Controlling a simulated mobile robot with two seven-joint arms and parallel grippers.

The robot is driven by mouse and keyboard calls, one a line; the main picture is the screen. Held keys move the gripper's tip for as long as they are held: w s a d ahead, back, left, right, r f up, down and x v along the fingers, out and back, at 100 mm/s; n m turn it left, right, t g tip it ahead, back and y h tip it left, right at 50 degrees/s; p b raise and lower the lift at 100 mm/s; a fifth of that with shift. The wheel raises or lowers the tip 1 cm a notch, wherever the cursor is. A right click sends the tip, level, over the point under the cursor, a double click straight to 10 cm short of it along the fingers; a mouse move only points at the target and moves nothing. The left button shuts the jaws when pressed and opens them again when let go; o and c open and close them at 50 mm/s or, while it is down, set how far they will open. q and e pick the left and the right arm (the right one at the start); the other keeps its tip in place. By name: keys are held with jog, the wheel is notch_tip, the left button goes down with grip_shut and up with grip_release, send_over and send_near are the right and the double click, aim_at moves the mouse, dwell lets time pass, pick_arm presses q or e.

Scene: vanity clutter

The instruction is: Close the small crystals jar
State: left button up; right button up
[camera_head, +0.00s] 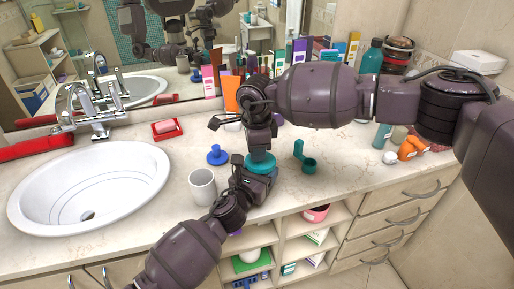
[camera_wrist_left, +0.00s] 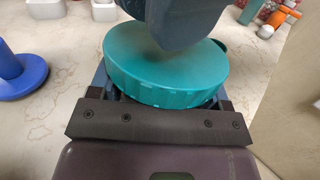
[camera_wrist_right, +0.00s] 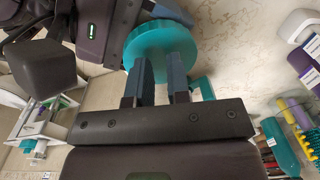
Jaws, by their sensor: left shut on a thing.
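A round teal lid with a ridged rim (camera_head: 260,160) is at the front middle of the counter, and it fills the middle of the left wrist view (camera_wrist_left: 150,65). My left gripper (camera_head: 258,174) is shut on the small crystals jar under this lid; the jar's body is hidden. The lid also shows in the right wrist view (camera_wrist_right: 150,40). My right gripper (camera_wrist_right: 160,75) points down at the lid from above, with a narrow gap between its fingers and nothing seen gripped. Whether its fingertips touch the lid, I cannot tell.
A white mug (camera_head: 202,188) and a blue stand (camera_head: 217,155) are left of the grippers. A teal cup-like holder (camera_head: 308,164) stands close on the right. The sink (camera_head: 90,190) is at left; bottles and boxes line the mirror. Orange bottles (camera_head: 412,148) lie at right.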

pick_arm(q)
jog(key=shift+r, duration=0.1)
pick_arm(e)
jog(key=shift+d+f, duration=0.1)
jog(key=shift+f, duration=0.55)
jog(key=shift+s+r, duration=0.1)
jog(key=shift+r, duration=1.95)
pick_arm(q)
jog(key=o, duration=1.4)
jog(key=shift+c, duration=0.2)
jog(key=v, duration=1.1)
pick_arm(e)
jog(key=shift+r, duration=0.2)
